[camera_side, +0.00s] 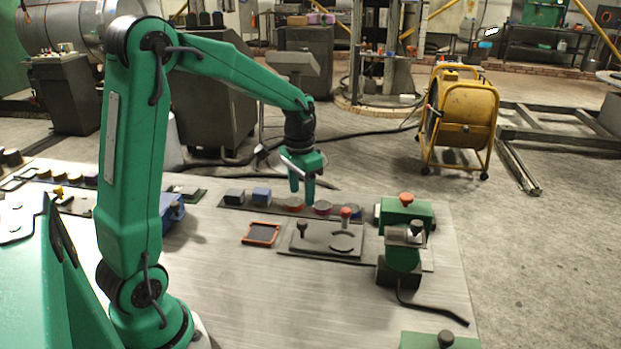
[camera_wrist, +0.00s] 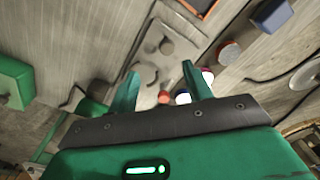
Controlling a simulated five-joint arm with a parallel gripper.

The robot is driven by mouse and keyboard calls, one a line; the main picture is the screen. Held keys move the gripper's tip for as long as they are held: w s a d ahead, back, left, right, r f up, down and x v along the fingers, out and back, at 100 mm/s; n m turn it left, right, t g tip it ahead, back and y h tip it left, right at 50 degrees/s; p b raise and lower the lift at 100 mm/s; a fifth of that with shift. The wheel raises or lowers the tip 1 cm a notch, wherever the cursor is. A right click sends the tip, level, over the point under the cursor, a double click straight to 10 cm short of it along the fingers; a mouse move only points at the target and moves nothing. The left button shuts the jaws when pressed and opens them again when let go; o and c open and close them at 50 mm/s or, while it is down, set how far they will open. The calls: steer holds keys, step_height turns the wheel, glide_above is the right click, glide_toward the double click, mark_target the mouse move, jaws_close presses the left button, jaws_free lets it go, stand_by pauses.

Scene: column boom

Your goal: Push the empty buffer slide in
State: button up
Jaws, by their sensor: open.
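My gripper (camera_side: 302,192) points down over the back of the bench, above or near a row of small round and block pieces. Its two fingers are apart with nothing between them, as the wrist view (camera_wrist: 160,75) also shows. I cannot tell for certain which part is the buffer slide. A grey plate (camera_side: 295,243) with a dark knob, a red knob and a curved mark lies in front of the gripper. The plate shows ahead of the fingers in the wrist view (camera_wrist: 185,27). A flat orange-framed dark tray (camera_side: 262,234) lies left of the plate, with nothing visible in it.
A green block with a red knob (camera_side: 408,209) and a green unit with a dark knob (camera_side: 403,257) stand right of the plate. A dark cable (camera_side: 432,313) lies at the right. Blue and dark blocks (camera_side: 261,196) stand left of the gripper. The front middle bench is clear.

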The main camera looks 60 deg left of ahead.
mark_target(302, 222)
steer(key=shift+w+a+f, duration=0.25)
steer(key=shift+a+f, duration=0.1)
steer(key=shift+f, duration=0.15)
steer(key=shift+w+a+f, duration=0.2)
steer(key=shift+a+f, duration=0.15)
steer(key=shift+f, duration=0.1)
steer(key=shift+f, duration=0.1)
steer(key=shift+f, duration=3.8)
jaws_close()
